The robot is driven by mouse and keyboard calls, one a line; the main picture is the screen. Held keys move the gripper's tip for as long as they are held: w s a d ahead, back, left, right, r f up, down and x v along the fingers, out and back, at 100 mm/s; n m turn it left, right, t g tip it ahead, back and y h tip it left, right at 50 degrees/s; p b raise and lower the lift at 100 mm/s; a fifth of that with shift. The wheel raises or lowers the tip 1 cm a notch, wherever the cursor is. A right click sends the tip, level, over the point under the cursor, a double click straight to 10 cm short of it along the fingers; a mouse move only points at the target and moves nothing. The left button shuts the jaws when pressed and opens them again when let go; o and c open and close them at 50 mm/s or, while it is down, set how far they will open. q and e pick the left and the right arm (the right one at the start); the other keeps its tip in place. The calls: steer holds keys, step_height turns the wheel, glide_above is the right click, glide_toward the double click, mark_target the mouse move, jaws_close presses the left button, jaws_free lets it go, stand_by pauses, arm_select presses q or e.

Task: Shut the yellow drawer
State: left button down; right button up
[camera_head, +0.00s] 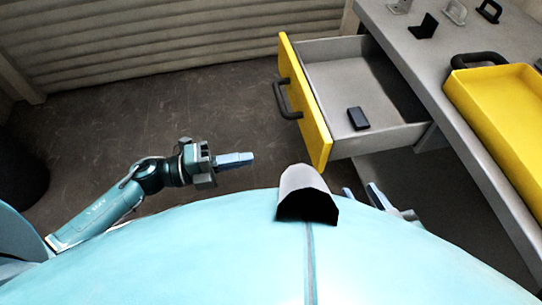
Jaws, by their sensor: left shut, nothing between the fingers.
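The yellow drawer (303,100) stands pulled out from the grey bench on the right. Its yellow front faces left and carries a dark handle (281,99). A small dark box (358,118) lies on the drawer's floor. My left gripper (248,158) is shut and empty, left of the drawer front and nearer to me, apart from it. My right gripper (360,189) shows low in the picture, nearer to me than the drawer. Its two fingers stand apart with nothing seen between them; the rest is hidden behind my body.
The bench top (410,50) carries a yellow tray (500,105) with a dark handle, and several small brackets and handles (455,12) at the back. A ribbed wall (150,40) closes off the back.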

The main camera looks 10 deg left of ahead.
mark_target(314, 145)
arm_select(q)
steer(key=x, duration=1.3)
steer(key=shift+w+d, duration=0.1)
steer(key=shift+d, duration=0.05)
arm_select(e)
steer(key=shift+w+d, duration=0.1)
